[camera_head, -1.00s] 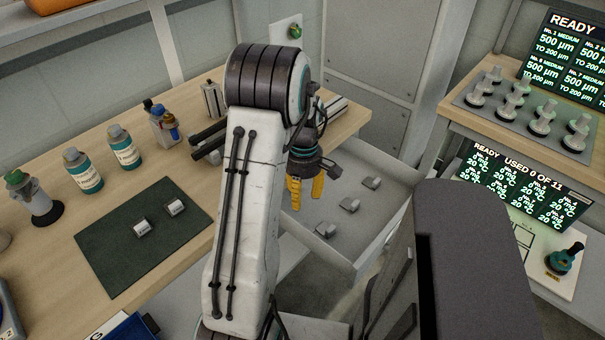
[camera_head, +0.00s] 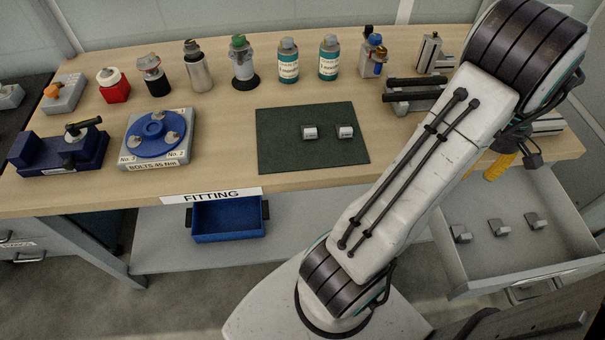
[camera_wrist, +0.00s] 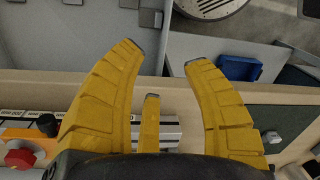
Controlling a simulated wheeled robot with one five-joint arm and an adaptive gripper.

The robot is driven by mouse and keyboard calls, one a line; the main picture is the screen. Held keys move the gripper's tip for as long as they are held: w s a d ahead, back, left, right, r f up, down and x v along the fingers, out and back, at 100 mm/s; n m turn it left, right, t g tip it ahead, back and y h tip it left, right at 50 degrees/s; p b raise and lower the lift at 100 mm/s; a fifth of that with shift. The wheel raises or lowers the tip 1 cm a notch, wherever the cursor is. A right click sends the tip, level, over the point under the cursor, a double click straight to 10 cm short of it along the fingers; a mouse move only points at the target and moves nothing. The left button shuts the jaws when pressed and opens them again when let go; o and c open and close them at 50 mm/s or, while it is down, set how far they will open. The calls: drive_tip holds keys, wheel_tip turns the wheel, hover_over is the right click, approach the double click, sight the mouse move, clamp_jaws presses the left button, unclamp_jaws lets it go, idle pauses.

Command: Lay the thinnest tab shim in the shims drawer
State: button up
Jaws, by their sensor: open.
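Two small grey tab shims, a left one (camera_head: 310,132) and a right one (camera_head: 345,131), lie apart on the dark green mat (camera_head: 285,155). Their thicknesses are too small to compare here. The open shims drawer (camera_head: 470,282) at the right holds three similar shims (camera_head: 460,233) (camera_head: 497,227) (camera_head: 536,220) in a row. My gripper (camera_head: 499,165) shows partly behind my arm, at the drawer's bench side. In the wrist view my gripper (camera_wrist: 166,52) has its yellow fingers spread and nothing between them. Drawer shims (camera_wrist: 150,18) show at the top there, and one mat shim (camera_wrist: 272,136) at the right.
A blue bolt dial (camera_head: 155,135), bottles (camera_head: 288,62) and several small fixtures line the bench left of and behind the mat. A blue bin (camera_head: 228,218) sits below the bench under the FITTING label. The bench front around the mat is clear.

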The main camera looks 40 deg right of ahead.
drive_tip(key=w+a+r+n+h, duration=0.1)
drive_tip(key=w+a+r, duration=0.3)
drive_tip(key=w+a, duration=0.45)
drive_tip(key=w+a+r+h, duration=0.1)
drive_tip(key=w+a+r, duration=0.4)
drive_tip(key=w, duration=0.6)
drive_tip(key=a+t, duration=0.3)
drive_tip(key=a, duration=2.2)
drive_tip(key=shift+s+a+n+y, duration=0.3)
drive_tip(key=shift+s+n+y, duration=0.1)
drive_tip(key=shift+s, duration=0.05)
drive_tip(key=shift+d+r, duration=0.1)
drive_tip(key=shift+r, duration=0.2)
